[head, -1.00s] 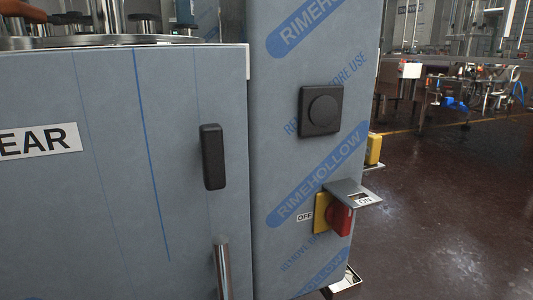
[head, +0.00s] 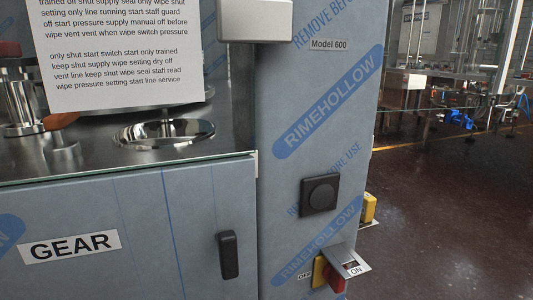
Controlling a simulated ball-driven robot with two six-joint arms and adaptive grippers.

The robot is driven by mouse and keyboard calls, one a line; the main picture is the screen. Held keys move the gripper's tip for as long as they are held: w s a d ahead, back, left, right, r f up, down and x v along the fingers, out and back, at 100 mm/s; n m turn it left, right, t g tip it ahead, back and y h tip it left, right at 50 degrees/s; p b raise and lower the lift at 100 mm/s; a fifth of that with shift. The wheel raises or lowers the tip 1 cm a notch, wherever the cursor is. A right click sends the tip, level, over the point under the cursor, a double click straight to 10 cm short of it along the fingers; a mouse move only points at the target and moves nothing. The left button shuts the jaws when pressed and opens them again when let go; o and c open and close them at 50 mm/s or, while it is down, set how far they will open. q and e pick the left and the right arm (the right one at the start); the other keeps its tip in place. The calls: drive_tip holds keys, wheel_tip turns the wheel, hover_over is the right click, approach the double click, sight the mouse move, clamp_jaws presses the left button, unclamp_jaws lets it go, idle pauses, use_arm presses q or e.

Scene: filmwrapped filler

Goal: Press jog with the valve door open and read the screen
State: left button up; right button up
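A square black plate with a round black button or knob (head: 320,194) sits on the film-wrapped machine column. Its label, if it has one, cannot be read, so I cannot tell whether it is jog. A red rotary switch (head: 334,279) on a yellow plate sits lower, between OFF and ON labels. A grey door marked GEAR (head: 145,225) has a black handle (head: 228,255) and looks shut. No valve door and no screen can be made out. Neither of my grippers is in view.
A glass guard with a printed notice (head: 120,50) stands above the GEAR door, with steel machine parts behind it. A grey box (head: 255,20) sits at the top. A yellow part (head: 369,208) juts from the column's right side. Open dark floor (head: 450,200) lies to the right.

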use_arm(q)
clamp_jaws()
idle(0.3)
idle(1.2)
